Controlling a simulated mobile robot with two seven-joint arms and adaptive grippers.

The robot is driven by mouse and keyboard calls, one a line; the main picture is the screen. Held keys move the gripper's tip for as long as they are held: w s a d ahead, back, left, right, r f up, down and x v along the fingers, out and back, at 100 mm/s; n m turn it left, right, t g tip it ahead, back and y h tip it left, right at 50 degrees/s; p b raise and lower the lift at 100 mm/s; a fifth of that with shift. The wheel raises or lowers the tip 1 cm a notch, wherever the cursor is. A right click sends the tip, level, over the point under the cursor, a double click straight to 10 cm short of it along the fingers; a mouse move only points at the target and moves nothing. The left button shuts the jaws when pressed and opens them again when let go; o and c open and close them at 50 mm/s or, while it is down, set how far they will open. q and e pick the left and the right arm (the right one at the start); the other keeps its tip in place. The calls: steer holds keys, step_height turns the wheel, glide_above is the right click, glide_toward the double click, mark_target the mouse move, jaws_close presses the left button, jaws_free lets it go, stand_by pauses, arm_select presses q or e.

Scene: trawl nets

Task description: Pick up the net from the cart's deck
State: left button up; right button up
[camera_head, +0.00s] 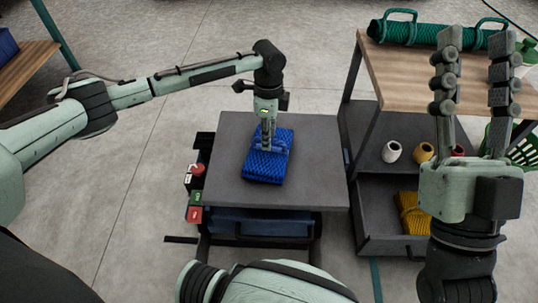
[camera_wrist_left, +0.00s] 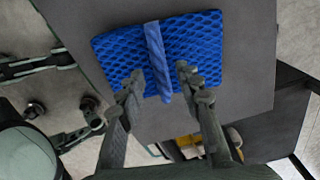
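The blue net (camera_head: 264,168) is a folded bundle with a strap around its middle, lying flat on the cart's grey deck (camera_head: 316,165). My left gripper (camera_head: 268,146) points down over the net. In the left wrist view the net (camera_wrist_left: 111,50) shows its strap (camera_wrist_left: 157,55) between the two fingers of the left gripper (camera_wrist_left: 161,80), which are apart. I cannot tell whether the fingertips touch the net. My right gripper (camera_head: 475,45) is raised at the right, its fingers wide apart and empty.
A wooden-topped bench (camera_head: 400,82) stands to the right, bearing a green rolled net (camera_head: 420,33). Its shelf holds several small spools (camera_head: 392,151), with a yellow net (camera_head: 411,212) below. A control box (camera_head: 196,197) with buttons is on the cart's left side.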

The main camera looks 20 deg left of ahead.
arm_select(q)
step_height(320, 180, down, 2)
steer(key=shift+f, duration=0.1)
jaws_close()
stand_by(0.5)
